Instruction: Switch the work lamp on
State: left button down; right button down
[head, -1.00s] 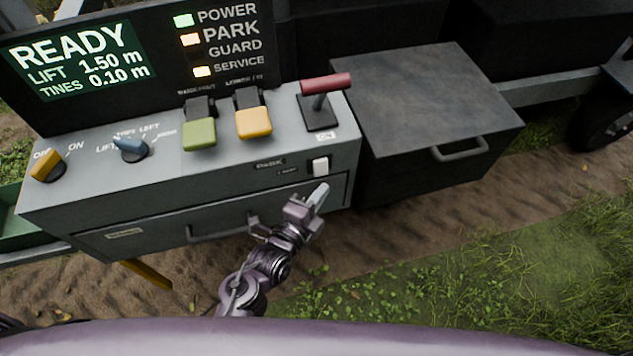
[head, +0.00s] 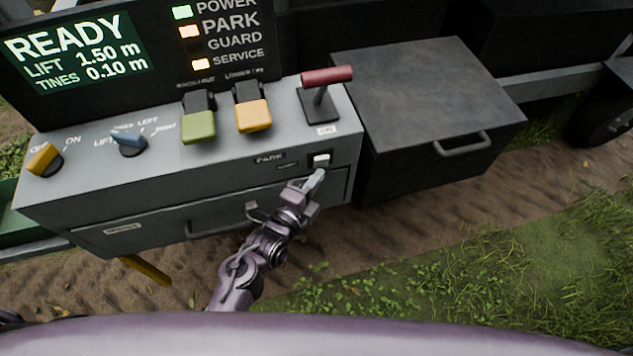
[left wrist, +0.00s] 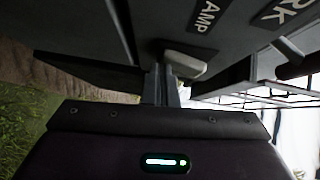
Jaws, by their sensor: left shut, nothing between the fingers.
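The lamp switch (head: 320,159) is a small white rocker in a dark frame on the front face of the grey console (head: 130,185), right of two dark labels. In the left wrist view the white rocker (left wrist: 188,60) lies just beyond the fingers, beside a label of which "AMP" is readable. My left gripper (head: 317,176) is shut and empty, its fingertips right at the rocker's lower edge. I cannot tell whether they touch it or which way the rocker is tipped. My right gripper is not in view.
On the console top are a yellow knob (head: 43,160), a blue knob (head: 128,143), green (head: 199,126) and yellow (head: 252,116) levers and a red-handled lever (head: 326,76). A drawer handle (head: 205,230) lies below. A dark box (head: 425,90) stands to the right.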

pick_arm(q)
jog(key=b+v, duration=0.1)
jog(key=v, duration=0.7)
jog(key=shift+b, duration=0.35)
jog(key=shift+w, duration=0.1)
jog(key=s+a+f+n+g+y, duration=0.1)
jog(key=s+a+f+n+g, duration=0.15)
jog(key=f, duration=0.65)
jog(key=s+a+f+n+g+y, duration=0.1)
jog(key=s+f+n+g+y, duration=0.2)
jog(key=f, duration=0.7)
jog(key=s+a+f+n+g, duration=0.1)
jog(key=s+a+f+n, duration=0.2)
jog(key=f, duration=0.6)
jog(key=s+a+f+n+g+y, duration=0.2)
jog(key=s+a+f+n+g, duration=0.2)
jog(key=s+f, duration=0.4)
jog(key=s+a+f+n+g+y, duration=0.1)
jog(key=s+a+f+n+g, duration=0.3)
jog(key=s+f, duration=0.5)
jog(key=s+a+n, duration=0.2)
jog(key=s+n, duration=0.1)
jog(key=s, duration=0.2)
jog(key=shift+a+y, duration=0.25)
jog(key=shift+y, duration=0.15)
jog(key=shift+s+f+n, duration=0.1)
jog(key=shift+s+n, duration=0.05)
jog(key=shift+n, duration=0.1)
